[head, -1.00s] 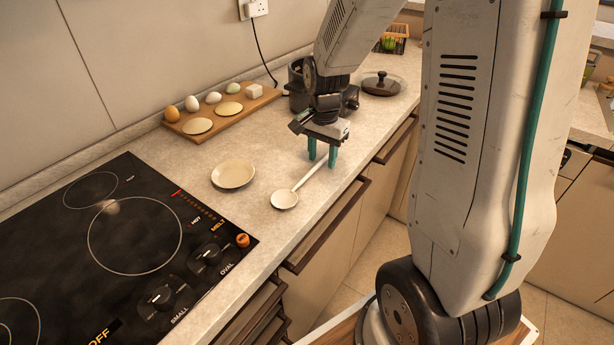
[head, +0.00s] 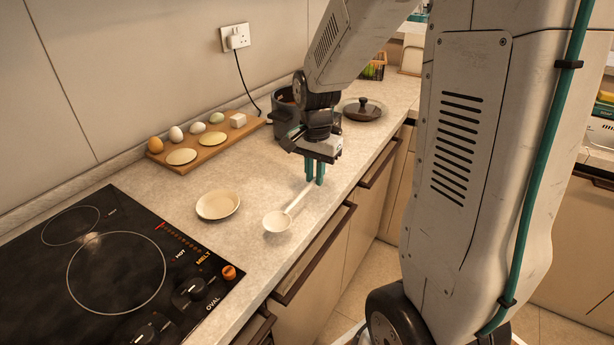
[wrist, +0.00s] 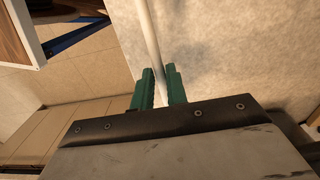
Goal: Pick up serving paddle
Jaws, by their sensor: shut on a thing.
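The serving paddle is a pale, long-handled tool with a round, shallow head (head: 277,221), near the counter's front edge in the head view. Its thin handle (head: 299,198) runs away from the head up to my gripper (head: 315,183). The gripper points down, and its green fingers are shut on the handle. In the wrist view, the handle (wrist: 150,35) passes between the two fingers of my gripper (wrist: 161,70). The far end of the handle is hidden at the gripper. I cannot tell whether the paddle is clear of the counter.
A small plate (head: 218,205) lies left of the paddle. A black hob (head: 105,275) is at the left. A wooden board (head: 215,145) with eggs and flat discs stands by the wall. A dark pot (head: 285,115) and a lid (head: 364,109) are behind my gripper.

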